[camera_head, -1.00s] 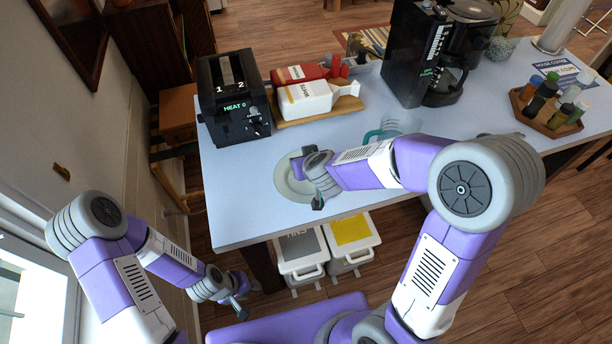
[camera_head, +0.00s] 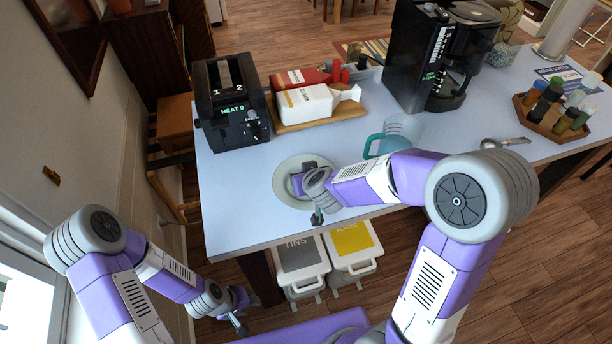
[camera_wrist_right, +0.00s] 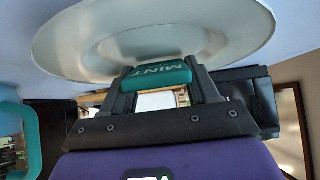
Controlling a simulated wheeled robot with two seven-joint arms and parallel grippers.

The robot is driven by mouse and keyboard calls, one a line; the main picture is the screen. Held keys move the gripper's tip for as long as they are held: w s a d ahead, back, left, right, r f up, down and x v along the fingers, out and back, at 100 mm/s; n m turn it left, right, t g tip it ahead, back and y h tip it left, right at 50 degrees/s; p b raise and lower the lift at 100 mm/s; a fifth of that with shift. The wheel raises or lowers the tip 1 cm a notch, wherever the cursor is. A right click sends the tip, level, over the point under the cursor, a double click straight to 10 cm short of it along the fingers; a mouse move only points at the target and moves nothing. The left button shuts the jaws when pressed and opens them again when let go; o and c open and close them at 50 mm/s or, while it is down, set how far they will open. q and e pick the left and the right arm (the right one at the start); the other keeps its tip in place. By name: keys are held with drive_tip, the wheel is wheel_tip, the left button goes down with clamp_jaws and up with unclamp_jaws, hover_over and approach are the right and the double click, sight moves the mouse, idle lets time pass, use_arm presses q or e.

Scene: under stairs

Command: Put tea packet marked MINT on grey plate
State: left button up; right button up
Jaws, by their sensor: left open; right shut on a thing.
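The grey plate (camera_head: 290,170) lies near the front edge of the table, left of the middle. In the right wrist view the plate (camera_wrist_right: 90,50) fills the upper part. My right gripper (camera_head: 303,183) is over the plate. It is shut on the green tea packet marked MINT (camera_wrist_right: 157,76), which sits between its fingers close to the plate surface; I cannot tell whether it touches. The packet is hidden by the gripper in the head view. My left gripper (camera_head: 240,312) is open and empty, low beside the table.
A black toaster (camera_head: 230,105), a wooden tray with cartons (camera_head: 318,118), a teal-handled pitcher (camera_head: 400,132) and a coffee maker (camera_head: 440,55) stand behind. A ladle (camera_head: 505,142) and bottle tray (camera_head: 570,130) are at right. Two bins (camera_head: 300,262) stand below the table's front edge.

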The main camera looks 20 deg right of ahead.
drive_tip(key=shift+s+f, duration=0.35)
drive_tip(key=shift+f, duration=0.25)
drive_tip(key=o, duration=1.2)
drive_tip(key=shift+f, duration=0.1)
drive_tip(key=shift+o, duration=0.2)
drive_tip(key=shift+r, duration=0.35)
drive_tip(key=p+v, duration=0.2)
drive_tip(key=v, duration=0.1)
drive_tip(key=p+v, duration=0.2)
drive_tip(key=v, duration=0.1)
drive_tip(key=w+r+p+v, duration=0.1)
drive_tip(key=p+v, duration=0.1)
drive_tip(key=v, duration=0.2)
drive_tip(key=shift+r+p, duration=0.15)
drive_tip(key=shift+p, duration=0.15)
drive_tip(key=shift+b+v, duration=1)
drive_tip(key=shift+s, duration=0.15)
